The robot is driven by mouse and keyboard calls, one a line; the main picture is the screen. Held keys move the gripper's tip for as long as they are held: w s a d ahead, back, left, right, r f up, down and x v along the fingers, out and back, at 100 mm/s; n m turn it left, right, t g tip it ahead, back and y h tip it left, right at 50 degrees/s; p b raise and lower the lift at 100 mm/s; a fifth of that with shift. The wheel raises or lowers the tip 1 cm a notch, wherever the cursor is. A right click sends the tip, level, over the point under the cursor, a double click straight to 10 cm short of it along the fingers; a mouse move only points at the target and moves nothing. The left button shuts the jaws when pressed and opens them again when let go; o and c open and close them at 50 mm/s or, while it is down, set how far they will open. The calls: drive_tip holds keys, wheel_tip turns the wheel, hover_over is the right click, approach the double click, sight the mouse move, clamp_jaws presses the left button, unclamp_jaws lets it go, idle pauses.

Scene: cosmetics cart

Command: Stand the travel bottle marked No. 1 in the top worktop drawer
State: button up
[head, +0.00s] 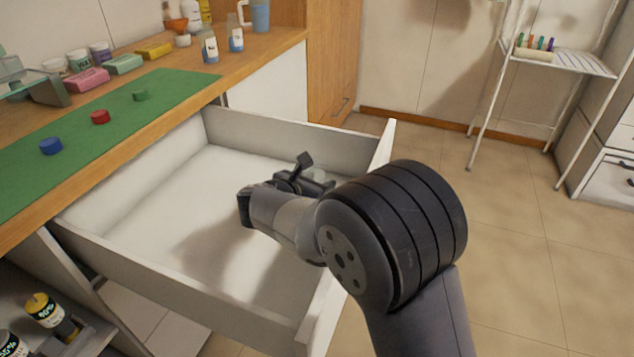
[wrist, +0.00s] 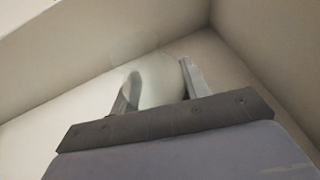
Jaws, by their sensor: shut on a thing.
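The top worktop drawer (head: 175,286) is pulled open, white and empty inside apart from my gripper over it. My gripper (head: 312,182) is inside the drawer's outline in the head view, mostly hidden behind my own wrist. In the wrist view my gripper (wrist: 158,90) is shut on a pale, translucent bottle (wrist: 155,72), with one finger on each side. The bottle's marking does not show, so I cannot read its number. Drawer walls and floor lie behind it; I cannot tell whether it touches the floor.
Two small bottles with blue contents (head: 210,48) (head: 236,40) stand on the wooden worktop near a blue jug (head: 260,16). A green mat (head: 75,150) holds blue, red and green caps. A white shelf rack (head: 560,62) stands at the back right.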

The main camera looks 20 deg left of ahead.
drive_tip(key=o, duration=1)
drive_tip(key=shift+f, duration=0.15)
drive_tip(key=shift+o, duration=0.2)
drive_tip(key=shift+s+a+r, duration=0.1)
drive_tip(key=shift+s+r, duration=0.05)
drive_tip(key=shift+r, duration=0.15)
drive_tip(key=p+v, duration=0.3)
drive_tip(key=v, duration=0.8)
drive_tip(key=shift+s, duration=0.35)
